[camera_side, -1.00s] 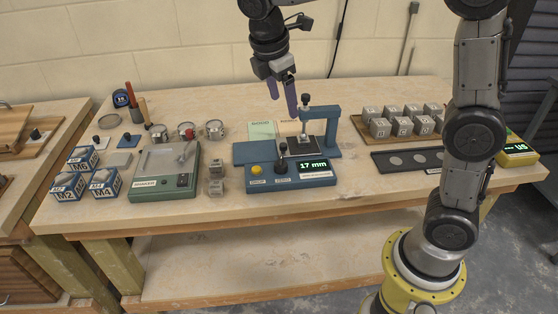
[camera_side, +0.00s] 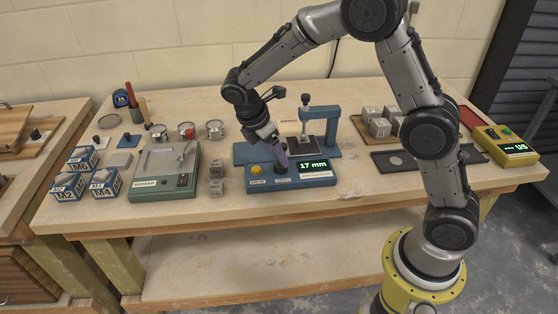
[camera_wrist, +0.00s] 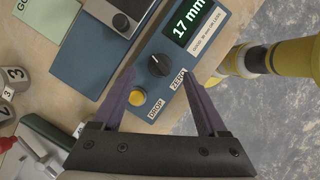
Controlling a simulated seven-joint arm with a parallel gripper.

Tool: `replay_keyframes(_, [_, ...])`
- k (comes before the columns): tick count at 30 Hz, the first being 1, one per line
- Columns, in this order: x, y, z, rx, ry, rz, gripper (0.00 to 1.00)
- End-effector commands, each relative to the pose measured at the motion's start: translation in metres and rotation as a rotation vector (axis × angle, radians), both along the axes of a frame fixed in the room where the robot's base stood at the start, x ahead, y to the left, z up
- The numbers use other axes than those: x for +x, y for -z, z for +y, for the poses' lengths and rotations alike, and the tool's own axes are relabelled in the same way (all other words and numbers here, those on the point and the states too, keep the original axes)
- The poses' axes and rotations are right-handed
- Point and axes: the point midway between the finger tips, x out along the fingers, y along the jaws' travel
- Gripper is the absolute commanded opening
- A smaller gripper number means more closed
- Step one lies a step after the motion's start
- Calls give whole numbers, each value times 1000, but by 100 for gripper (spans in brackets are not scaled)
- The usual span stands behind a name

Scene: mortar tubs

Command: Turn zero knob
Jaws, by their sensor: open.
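The zero knob (camera_wrist: 159,65) is a dark round knob with a pale pointer line, on the front panel of the blue tester (camera_side: 262,182). In the wrist view it sits beside the ZERO label. My gripper (camera_wrist: 157,78) is open, with its purple fingers on either side of the knob in that view. I cannot tell how far the fingertips are above it. In the side view my gripper (camera_side: 279,160) points down at the knob and mostly hides it. The display (camera_wrist: 192,22) reads 17 mm.
A yellow drop button (camera_wrist: 136,98) is left of the knob. The tester's blue post and plunger (camera_side: 331,130) stand behind the panel. A dark tray (camera_side: 385,164) lies to the right.

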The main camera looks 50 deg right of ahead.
Motion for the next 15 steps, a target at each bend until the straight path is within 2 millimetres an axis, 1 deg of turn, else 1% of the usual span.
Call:
replay_keyframes(1, [-2, 9, -4, 0, 2, 4, 76])
replay_keyframes(6, [-4, 29, -12, 0, 1, 3, 76])
replay_keyframes(10, [-4, 36, -15, 1, 1, -1, 76])
replay_keyframes(15, [-4, 39, -16, 0, 1, 0, 76])
